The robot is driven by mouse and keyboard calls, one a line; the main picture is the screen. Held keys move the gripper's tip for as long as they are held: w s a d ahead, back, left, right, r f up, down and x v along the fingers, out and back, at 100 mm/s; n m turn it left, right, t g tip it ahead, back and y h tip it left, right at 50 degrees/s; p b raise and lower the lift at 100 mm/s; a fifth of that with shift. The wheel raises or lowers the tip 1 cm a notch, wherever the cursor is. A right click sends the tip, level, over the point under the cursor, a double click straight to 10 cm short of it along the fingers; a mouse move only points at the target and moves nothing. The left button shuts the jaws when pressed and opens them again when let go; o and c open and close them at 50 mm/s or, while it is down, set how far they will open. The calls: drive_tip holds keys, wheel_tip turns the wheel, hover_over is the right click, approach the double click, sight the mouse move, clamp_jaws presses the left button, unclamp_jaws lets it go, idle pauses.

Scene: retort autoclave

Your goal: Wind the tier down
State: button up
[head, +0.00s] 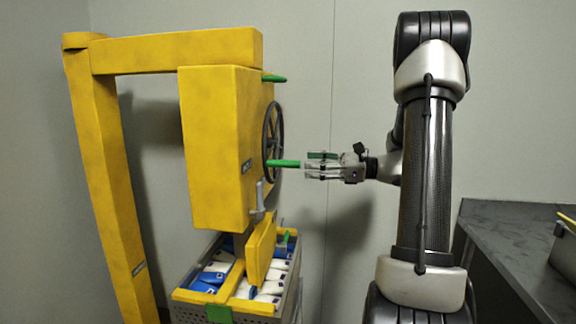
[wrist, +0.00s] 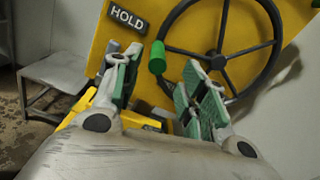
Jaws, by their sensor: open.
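A dark handwheel (head: 273,140) is on the right side of the yellow hoist box (head: 212,150). The wheel's green knob (head: 286,163) sticks out toward my gripper (head: 318,168), which is level with it. The wrist view shows the handwheel (wrist: 218,55), its green knob (wrist: 157,58) and my gripper (wrist: 160,80) open, with green pads. The knob appears between the fingertips, nearer the left finger; contact cannot be told. The tier, a grey crate (head: 285,305) with yellow edges, sits below the box, filled with blue and white packs.
A HOLD sign (wrist: 127,19) is on the yellow face beside the wheel. A small grey lever (head: 259,198) is low on the box. A yellow post (head: 108,190) stands left. A dark counter (head: 520,245) is at right. A grey table (wrist: 62,75) shows in the wrist view.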

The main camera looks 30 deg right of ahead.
sight(288, 164)
drive_tip(key=x, duration=0.7)
drive_tip(key=shift+w+a, duration=0.15)
drive_tip(key=shift+a, duration=0.25)
clamp_jaws()
